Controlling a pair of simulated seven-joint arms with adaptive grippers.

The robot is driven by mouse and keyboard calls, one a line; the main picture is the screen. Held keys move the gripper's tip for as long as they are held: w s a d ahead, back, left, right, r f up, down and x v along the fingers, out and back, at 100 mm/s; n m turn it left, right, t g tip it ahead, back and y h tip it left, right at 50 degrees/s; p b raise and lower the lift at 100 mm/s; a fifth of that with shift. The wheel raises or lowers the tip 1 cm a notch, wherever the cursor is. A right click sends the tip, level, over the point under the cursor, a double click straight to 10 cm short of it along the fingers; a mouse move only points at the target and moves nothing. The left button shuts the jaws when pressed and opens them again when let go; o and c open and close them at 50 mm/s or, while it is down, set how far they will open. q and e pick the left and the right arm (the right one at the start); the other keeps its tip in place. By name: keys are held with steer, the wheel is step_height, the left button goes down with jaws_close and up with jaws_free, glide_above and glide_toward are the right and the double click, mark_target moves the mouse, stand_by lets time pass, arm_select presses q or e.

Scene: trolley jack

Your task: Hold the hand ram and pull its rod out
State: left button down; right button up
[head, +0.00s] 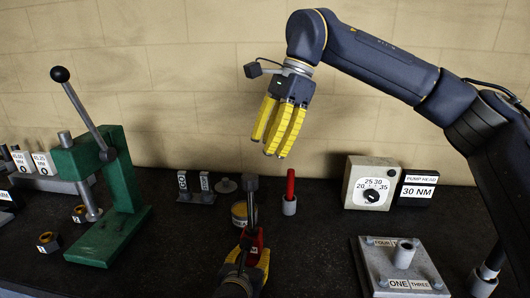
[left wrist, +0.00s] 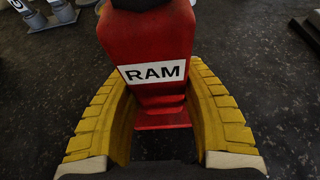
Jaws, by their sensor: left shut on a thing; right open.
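The hand ram is a red block (head: 256,240) low in the middle of the head view. In the left wrist view its red body (left wrist: 150,40) carries a white RAM label. A dark upright rod with a black end (head: 250,183) rises above it. My left gripper (head: 248,258) is shut on the ram, with yellow fingers on both sides of the body in the left wrist view. My right gripper (head: 279,132) is open and empty, fingers pointing down, above and slightly right of the rod end. The ram's underside is hidden.
A red rod in a grey socket (head: 289,205) stands just right of the ram. A green press (head: 105,205) with a lever is at left. A dial box (head: 369,183), a 30 NM sign (head: 417,188) and a numbered plate (head: 405,268) are at right.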

stand_by(0.4)
arm_select(q)
steer(key=c, duration=0.7)
jaws_free()
steer(key=shift+c, duration=0.2)
steer(key=shift+s+r, duration=0.1)
